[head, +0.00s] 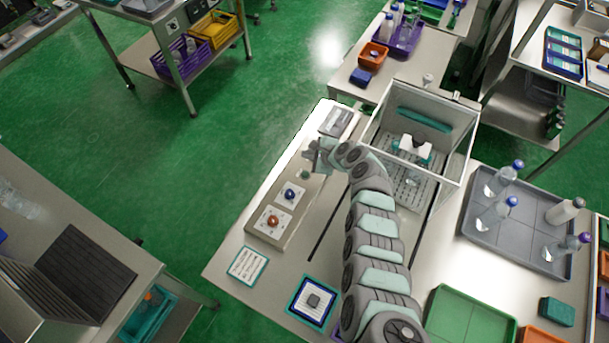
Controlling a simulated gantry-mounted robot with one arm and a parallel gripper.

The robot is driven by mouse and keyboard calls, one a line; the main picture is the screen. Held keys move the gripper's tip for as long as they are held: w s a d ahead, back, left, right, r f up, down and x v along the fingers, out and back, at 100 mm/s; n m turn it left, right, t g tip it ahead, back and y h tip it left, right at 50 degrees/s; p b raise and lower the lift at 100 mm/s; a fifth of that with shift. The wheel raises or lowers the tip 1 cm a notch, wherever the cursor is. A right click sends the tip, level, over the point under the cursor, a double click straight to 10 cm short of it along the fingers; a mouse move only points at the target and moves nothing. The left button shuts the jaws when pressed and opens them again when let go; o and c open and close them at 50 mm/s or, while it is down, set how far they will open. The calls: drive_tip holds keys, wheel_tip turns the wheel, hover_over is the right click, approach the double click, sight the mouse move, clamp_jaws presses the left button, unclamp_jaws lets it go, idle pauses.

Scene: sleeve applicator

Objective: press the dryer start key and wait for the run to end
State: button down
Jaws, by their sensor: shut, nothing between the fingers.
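A long control panel (287,232) lies on the bench with a row of round keys. An orange-brown key (272,221) is nearest, a blue key (289,194) is in the middle, and a greenish key (304,174) is farther back. I cannot read which one is the dryer start key. My gripper (316,158) is shut and empty at the panel's far part, just beyond the greenish key in the picture. I cannot tell whether it touches anything. A clear-walled box (452,150), possibly the dryer, stands right of my gripper with a white item inside.
A grey display unit (338,121) sits at the panel's far end. A printed card (248,265) and a blue-bordered mat (329,321) lie in front. A grey tray (478,225) with bottles and a green tray (465,318) are at right. My arm crosses the bench's middle.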

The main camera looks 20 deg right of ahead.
sight(308, 175)
drive_tip(key=shift+f, duration=0.15)
wheel_tip(308, 175, down, 9)
drive_tip(key=b, duration=0.8)
drive_tip(key=shift+s+a+b, duration=0.1)
drive_tip(key=shift+b, duration=0.2)
idle(1.6)
drive_tip(key=shift+f+b, duration=0.25)
drive_tip(key=shift+b, duration=0.05)
drive_tip(key=shift+f+b, duration=0.35)
drive_tip(key=shift+f, duration=0.1)
idle(0.6)
drive_tip(key=shift+r, duration=0.15)
drive_tip(key=shift+r+p, duration=0.75)
drive_tip(key=shift+p, duration=0.15)
